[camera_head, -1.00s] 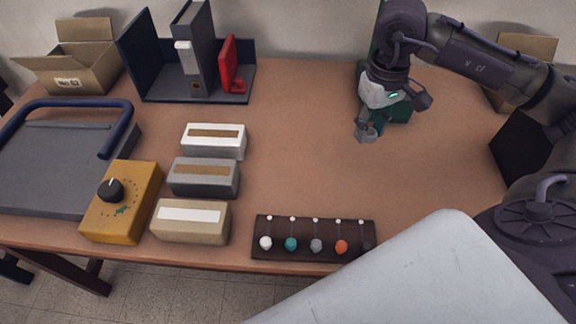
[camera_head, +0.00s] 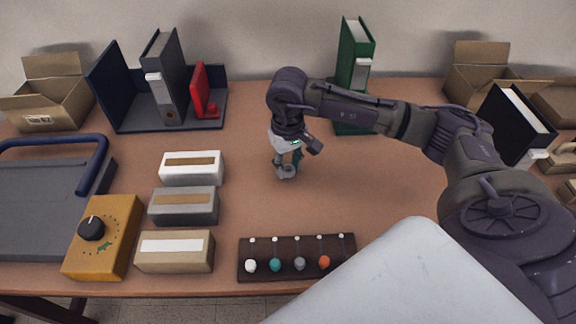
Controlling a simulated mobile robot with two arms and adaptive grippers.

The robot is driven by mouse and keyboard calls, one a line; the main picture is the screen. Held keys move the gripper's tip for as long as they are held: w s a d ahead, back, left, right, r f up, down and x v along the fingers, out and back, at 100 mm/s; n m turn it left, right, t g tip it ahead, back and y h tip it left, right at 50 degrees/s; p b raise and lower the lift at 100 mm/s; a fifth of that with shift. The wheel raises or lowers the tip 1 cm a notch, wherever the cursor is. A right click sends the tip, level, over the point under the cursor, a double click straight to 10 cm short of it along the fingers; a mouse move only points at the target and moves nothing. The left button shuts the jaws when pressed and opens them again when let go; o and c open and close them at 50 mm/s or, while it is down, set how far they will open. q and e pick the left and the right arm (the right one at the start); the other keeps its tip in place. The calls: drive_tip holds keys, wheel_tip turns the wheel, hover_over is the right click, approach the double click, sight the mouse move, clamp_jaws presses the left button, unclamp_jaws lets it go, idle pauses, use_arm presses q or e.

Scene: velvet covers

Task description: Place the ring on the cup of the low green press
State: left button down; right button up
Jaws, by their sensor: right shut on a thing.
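My right gripper (camera_head: 286,173) reaches over the middle of the table from the right, pointing down. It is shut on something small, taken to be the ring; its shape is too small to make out. A bit of teal (camera_head: 297,158) shows beside the fingers. A tall green upright thing (camera_head: 355,62) with a white label stands at the back, with a green base partly hidden behind my right arm. I cannot make out a low green press or its cup clearly. My left gripper is not in view.
A dark rack (camera_head: 248,246) with several coloured balls lies at the front. Boxes (camera_head: 184,205), a yellow dial box (camera_head: 103,240) and a navy stand (camera_head: 221,112) with grey and red things are left. Cardboard boxes (camera_head: 478,75) stand back right. The table between is clear.

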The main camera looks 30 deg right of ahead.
drive_tip(key=shift+f, duration=0.65)
drive_tip(key=shift+f, duration=0.15)
drive_tip(key=o, duration=0.8)
drive_tip(key=shift+o, duration=0.2)
